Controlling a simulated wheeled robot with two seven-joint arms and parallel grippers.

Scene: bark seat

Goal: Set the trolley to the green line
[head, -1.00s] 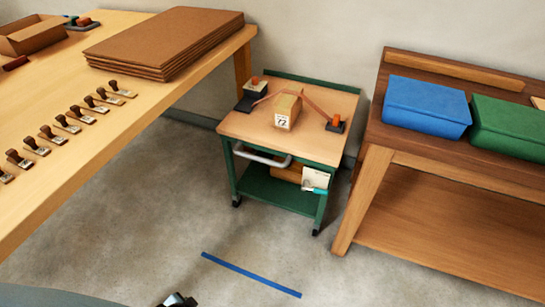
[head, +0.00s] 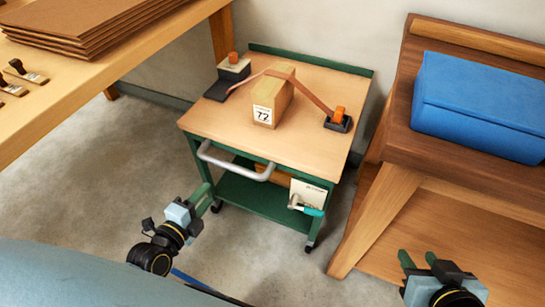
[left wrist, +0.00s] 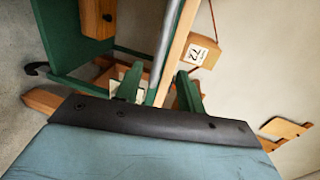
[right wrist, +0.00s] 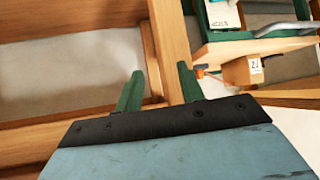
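The trolley (head: 300,153), with a wooden top, green frame and casters, stands against the wall between the two benches. Its silver handle (head: 232,168) faces me. My left gripper (head: 203,193) is open and empty near the left end of the handle; in the left wrist view (left wrist: 158,90) the handle (left wrist: 168,40) appears between its fingers, without clear contact. My right gripper (head: 417,258) is open and empty, low at the right in front of the wooden bench, and its parted fingers show in the right wrist view (right wrist: 158,90). A blue floor line (head: 190,279) shows partly behind my arm. No green line is visible.
On the trolley, a box marked 72 (head: 272,102) lies under a strap between two dark blocks. A card (head: 307,193) hangs on its front. A workbench (head: 60,100) is at left; a bench (head: 395,180) with a blue box (head: 480,105) stands close at right.

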